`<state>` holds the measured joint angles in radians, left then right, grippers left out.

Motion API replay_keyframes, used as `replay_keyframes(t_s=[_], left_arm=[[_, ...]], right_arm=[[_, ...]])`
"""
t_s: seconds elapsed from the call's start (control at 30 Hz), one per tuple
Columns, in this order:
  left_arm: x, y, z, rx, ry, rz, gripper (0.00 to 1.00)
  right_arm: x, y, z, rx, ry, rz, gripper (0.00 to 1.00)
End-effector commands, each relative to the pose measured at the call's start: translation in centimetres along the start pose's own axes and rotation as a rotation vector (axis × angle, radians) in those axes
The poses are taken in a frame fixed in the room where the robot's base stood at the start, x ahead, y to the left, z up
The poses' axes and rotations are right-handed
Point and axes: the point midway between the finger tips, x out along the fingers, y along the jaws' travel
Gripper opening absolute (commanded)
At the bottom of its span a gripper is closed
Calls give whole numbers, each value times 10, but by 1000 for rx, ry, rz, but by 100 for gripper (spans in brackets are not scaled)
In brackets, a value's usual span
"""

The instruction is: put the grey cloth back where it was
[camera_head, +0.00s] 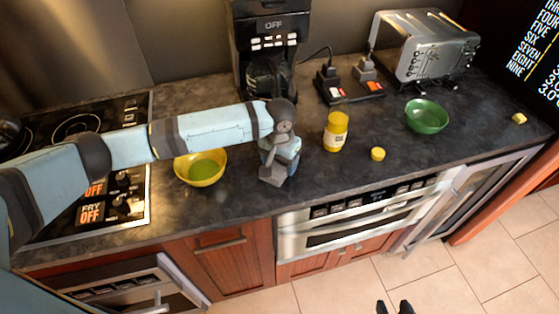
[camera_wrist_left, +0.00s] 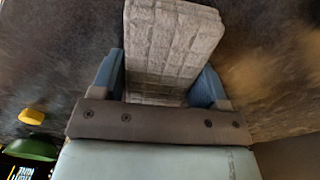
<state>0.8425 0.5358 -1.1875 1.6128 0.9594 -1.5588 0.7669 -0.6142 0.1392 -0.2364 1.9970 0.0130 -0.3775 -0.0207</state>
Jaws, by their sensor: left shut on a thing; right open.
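The grey cloth (camera_wrist_left: 172,40) is a pale, quilted-looking block in the left wrist view. It is clamped between the two blue fingers of my left gripper (camera_wrist_left: 160,85) and sticks out past them. In the head view my left gripper (camera_head: 277,172) points down over the dark counter, just right of the yellow bowl. My right gripper (camera_head: 394,307) shows only as two dark tips, apart and empty, at the bottom edge over the floor.
On the counter (camera_head: 330,185) are a yellow bowl (camera_head: 187,174), a yellow-capped jar (camera_head: 336,132), a small yellow lid (camera_head: 377,154) and a green bowl (camera_head: 427,117). A coffee maker (camera_head: 266,60) stands behind my gripper, a toaster (camera_head: 430,50) at back right. The drawer front (camera_head: 360,215) lies below the counter edge.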

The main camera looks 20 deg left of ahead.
Motion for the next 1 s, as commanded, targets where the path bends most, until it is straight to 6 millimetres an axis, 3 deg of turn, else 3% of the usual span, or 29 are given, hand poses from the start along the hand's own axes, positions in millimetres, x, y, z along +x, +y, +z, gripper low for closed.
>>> replay_keyframes(t_s=[0.07, 0.1, 0.2, 0.57, 0.67, 1.0], left_arm=[[2, 0, 0, 0, -1, 0, 26], [2, 0, 0, 0, 0, 0, 70], [2, 0, 0, 0, 0, 0, 93], [-2, 0, 0, 1, 1, 0, 94], [-16, 0, -1, 1, 2, 1, 94], [-87, 0, -1, 1, 3, 1, 94]], right_arm=[[-1, 0, -2, 0, 0, 0, 50], [-1, 0, -2, 0, 0, 0, 50], [-1, 0, -1, 0, 0, 0, 50], [1, 1, 3, 0, -5, 2, 50], [1, 1, 4, 0, -7, 2, 50], [3, 1, 6, 0, -6, 2, 50]])
